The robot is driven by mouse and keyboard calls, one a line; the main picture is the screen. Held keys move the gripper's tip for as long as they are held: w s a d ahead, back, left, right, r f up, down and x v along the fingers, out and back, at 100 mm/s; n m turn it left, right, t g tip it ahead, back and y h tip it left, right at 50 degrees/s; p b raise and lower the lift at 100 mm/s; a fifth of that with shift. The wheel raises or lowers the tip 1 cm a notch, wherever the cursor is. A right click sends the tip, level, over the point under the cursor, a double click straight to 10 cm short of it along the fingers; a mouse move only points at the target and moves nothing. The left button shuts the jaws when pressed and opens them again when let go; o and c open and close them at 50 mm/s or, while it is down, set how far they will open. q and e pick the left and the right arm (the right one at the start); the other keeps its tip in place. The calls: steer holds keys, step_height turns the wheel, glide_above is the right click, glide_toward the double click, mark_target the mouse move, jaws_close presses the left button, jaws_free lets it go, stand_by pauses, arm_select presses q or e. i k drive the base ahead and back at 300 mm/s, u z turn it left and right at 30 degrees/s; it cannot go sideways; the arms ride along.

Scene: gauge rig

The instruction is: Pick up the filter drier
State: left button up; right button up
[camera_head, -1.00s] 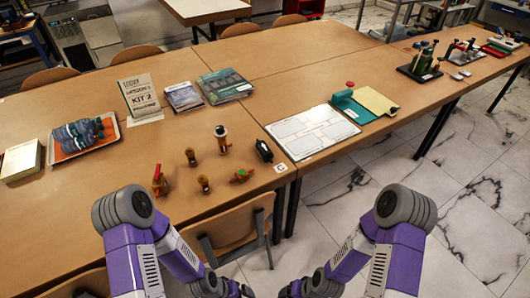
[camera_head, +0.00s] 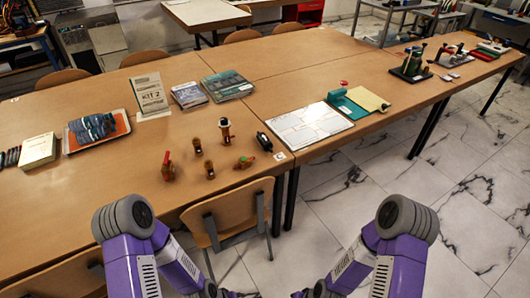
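A small black cylindrical part, likely the filter drier (camera_head: 264,142), lies near the front edge of the wooden table, beside the white board's left end. Several brass-coloured fittings stand to its left, among them a red-topped valve (camera_head: 168,166), a taller fitting with a dark top (camera_head: 225,131) and a green-topped valve (camera_head: 244,162). My two purple arms are bent low in front of the table, well apart from the parts.
A wooden chair (camera_head: 229,212) stands at the table's front edge, just below the fittings. A tray with dark bottles (camera_head: 124,122), a cream box (camera_head: 38,150), a kit sign (camera_head: 150,93) and books (camera_head: 227,85) sit behind and left. The white board (camera_head: 308,128) lies right.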

mark_target(263, 140)
steer(key=k, duration=0.1)
steer(key=z, duration=1.35)
steer(key=i, duration=1.2)
steer(key=u, duration=2.8)
